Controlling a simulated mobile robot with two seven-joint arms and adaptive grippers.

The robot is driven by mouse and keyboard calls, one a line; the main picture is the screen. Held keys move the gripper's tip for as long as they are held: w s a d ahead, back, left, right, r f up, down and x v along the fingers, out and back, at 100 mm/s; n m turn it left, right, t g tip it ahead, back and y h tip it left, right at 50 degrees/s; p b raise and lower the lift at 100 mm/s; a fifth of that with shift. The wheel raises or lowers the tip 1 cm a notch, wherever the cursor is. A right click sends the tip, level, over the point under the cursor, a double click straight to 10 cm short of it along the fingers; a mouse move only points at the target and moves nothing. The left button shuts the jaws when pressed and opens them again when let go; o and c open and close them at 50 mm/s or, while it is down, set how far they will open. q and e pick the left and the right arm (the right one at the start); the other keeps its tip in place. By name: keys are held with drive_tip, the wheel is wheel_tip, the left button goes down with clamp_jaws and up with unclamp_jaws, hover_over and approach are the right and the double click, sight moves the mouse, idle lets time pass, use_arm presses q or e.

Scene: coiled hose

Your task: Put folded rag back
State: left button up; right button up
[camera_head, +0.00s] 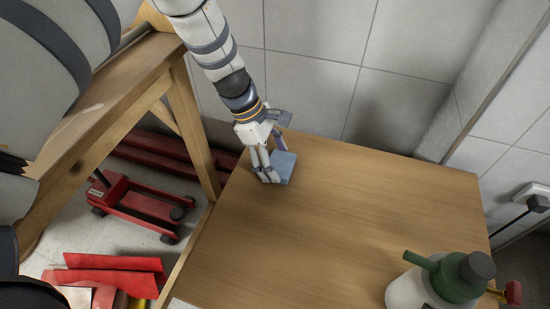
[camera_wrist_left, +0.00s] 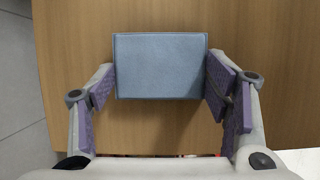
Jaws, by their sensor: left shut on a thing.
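The folded rag (camera_head: 287,167) is a flat blue-grey rectangle at the far left part of the wooden table (camera_head: 330,230). My left gripper (camera_head: 272,166) reaches down to it from above. In the left wrist view the rag (camera_wrist_left: 160,66) lies between the two purple-padded fingers of the gripper (camera_wrist_left: 162,88), which is shut on it. The rag's short sides face the pads. I cannot tell whether the rag rests on the table top or is slightly above it. My right gripper does not show.
A green and white sprayer-like container (camera_head: 460,275) stands at the table's near right corner. A wooden trestle (camera_head: 185,120) is at the left. A red floor jack (camera_head: 135,205) and red pieces lie on the floor. The middle of the table is clear; a tiled wall (camera_head: 330,60) is behind.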

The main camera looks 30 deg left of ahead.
use_arm(q)
drive_tip(key=shift+f, duration=0.1)
drive_tip(key=o, duration=1)
drive_tip(key=p+v, duration=0.2)
drive_tip(key=v, duration=1)
